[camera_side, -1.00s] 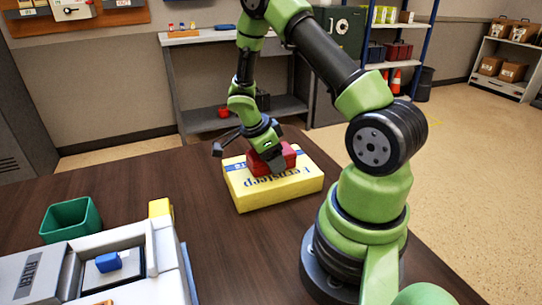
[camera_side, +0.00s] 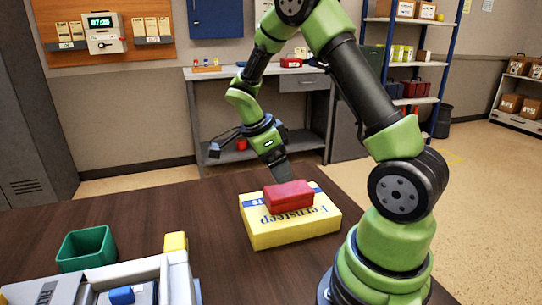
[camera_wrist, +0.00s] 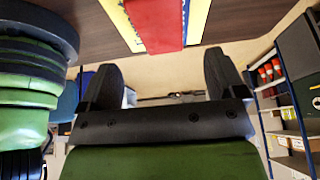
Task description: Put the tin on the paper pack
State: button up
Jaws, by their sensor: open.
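The red tin (camera_side: 288,196) lies flat on top of the yellow paper pack (camera_side: 280,232), which rests on the dark table. My gripper (camera_side: 277,168) is just above and behind the tin in the side view, apart from it as far as I can tell. In the wrist view my gripper (camera_wrist: 162,85) has its two dark fingers spread wide with nothing between them. The tin (camera_wrist: 157,22) and the pack (camera_wrist: 120,22) show at the top edge there, beyond the fingertips.
A green open bin (camera_side: 86,248), a yellow block (camera_side: 175,242) and a grey-white machine with a blue part (camera_side: 121,295) stand at the table's left front. The table (camera_side: 160,205) between them and the pack is clear. Shelves and a workbench (camera_side: 260,75) stand behind.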

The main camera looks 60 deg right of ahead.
jog(key=shift+v, duration=1.05)
jog(key=s+a+r+n+t+y, duration=0.2)
jog(key=s+a+r+n+t, duration=0.3)
jog(key=n, duration=0.6)
jog(key=s+a+r+n+t+y, duration=0.3)
jog(key=s+a+r+n+t, duration=0.2)
jog(key=a+r+n, duration=0.4)
jog(key=shift+s+a+r+n, duration=0.25)
jog(key=shift+s+a+n, duration=0.15)
jog(key=shift+a+n, duration=1.2)
